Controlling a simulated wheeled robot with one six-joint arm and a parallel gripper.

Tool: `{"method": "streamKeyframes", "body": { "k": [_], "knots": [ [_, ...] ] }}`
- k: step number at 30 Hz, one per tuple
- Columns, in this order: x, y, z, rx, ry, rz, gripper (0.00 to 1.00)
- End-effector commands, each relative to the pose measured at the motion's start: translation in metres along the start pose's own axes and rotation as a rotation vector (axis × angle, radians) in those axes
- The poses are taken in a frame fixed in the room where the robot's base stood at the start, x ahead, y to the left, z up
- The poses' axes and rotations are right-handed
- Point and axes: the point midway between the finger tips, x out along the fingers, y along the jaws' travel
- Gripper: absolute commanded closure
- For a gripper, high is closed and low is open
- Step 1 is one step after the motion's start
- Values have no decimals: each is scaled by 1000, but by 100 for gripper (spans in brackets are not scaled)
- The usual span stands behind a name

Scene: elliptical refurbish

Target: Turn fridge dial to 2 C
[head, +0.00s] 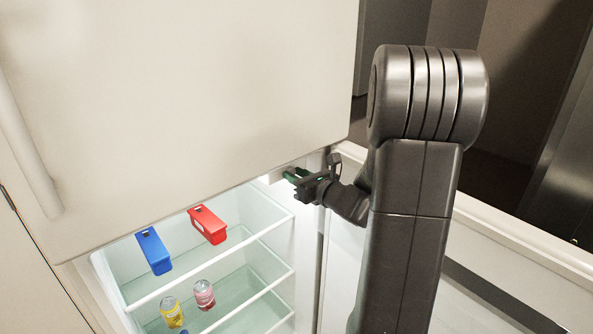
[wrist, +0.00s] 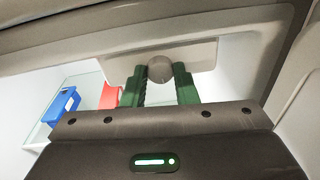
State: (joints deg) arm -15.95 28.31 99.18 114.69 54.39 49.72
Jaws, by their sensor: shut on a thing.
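The fridge dial (wrist: 160,68) is a round grey knob on a pale housing under the top of the fridge opening, seen in the wrist view. My gripper (wrist: 160,74) has its two green fingers on either side of the dial, shut on it. In the head view my gripper (head: 290,175) reaches into the upper right corner of the fridge opening, and the dial is hidden there. No temperature marks can be read on the dial in either view.
The open fridge holds a blue container (head: 154,251) and a red container (head: 208,225) on its upper shelf. A closed upper door (head: 190,100) hangs above. The open lower door (head: 500,250) lies to the right.

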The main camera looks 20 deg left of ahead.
Motion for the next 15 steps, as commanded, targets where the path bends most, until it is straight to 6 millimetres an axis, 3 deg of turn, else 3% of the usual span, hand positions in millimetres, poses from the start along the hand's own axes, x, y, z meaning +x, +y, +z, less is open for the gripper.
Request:
{"method": "streamKeyframes", "body": {
  "k": [15],
  "knots": [
    [0, -1, 0, 150, 11, 11, 96]
  ]
}}
